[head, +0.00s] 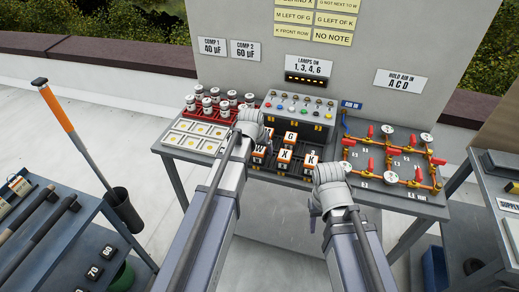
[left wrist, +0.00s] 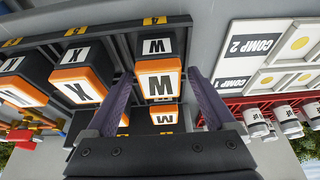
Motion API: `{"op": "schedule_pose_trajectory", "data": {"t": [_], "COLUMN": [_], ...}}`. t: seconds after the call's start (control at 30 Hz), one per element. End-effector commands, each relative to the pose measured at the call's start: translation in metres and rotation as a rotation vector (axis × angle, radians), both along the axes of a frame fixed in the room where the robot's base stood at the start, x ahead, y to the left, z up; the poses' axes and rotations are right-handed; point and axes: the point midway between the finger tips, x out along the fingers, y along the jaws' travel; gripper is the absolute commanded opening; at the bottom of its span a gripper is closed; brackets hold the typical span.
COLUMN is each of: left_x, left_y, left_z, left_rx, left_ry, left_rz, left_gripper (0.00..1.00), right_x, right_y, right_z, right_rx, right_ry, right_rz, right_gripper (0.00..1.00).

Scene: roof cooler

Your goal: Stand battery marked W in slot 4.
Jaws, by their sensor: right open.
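The battery marked W (left wrist: 159,83) is orange, black and white. In the left wrist view it lies between the two fingers of my left gripper (left wrist: 160,76), with narrow gaps beside it, so the fingers look open around it. In the head view battery W (head: 258,151) is at the left of the battery rack's front row; my left wrist hides part of that area.
Batteries X (head: 284,156), K (head: 311,160) and G (head: 290,136) stand in the rack close to W. A red rack of capacitors (head: 216,101) and a white tray (head: 192,138) are on the left. A pipe board with red valves (head: 395,158) is on the right.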

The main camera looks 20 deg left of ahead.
Motion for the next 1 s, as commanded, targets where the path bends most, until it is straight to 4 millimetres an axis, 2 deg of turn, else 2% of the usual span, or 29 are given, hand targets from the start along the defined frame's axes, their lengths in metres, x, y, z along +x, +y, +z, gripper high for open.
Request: {"op": "schedule_pose_trajectory", "data": {"t": [0.27, 0.47, 0.67, 1.0], "left_x": [0.0, -0.002, -0.011, -0.032], "left_y": [0.0, 0.0, 0.0, 0.001], "left_z": [0.001, 0.01, 0.032, 0.085], "left_rx": [0.0, 0.0, 0.0, 0.0], "left_ry": [0.0, 0.0, 0.0, 0.0], "left_rz": [0.0, 0.0, 0.0, 0.0], "left_gripper": [0.89, 0.89, 0.89, 0.89], "right_x": [0.0, 0.0, 0.0, 0.0], "right_y": [0.0, 0.0, 0.0, 0.0], "right_z": [0.001, 0.01, 0.032, 0.085], "right_rx": [0.0, 0.0, 0.0, 0.0], "right_ry": [0.0, 0.0, 0.0, 0.0], "right_rz": [0.0, 0.0, 0.0, 0.0], "right_gripper": [0.5, 0.5, 0.5, 0.5]}}
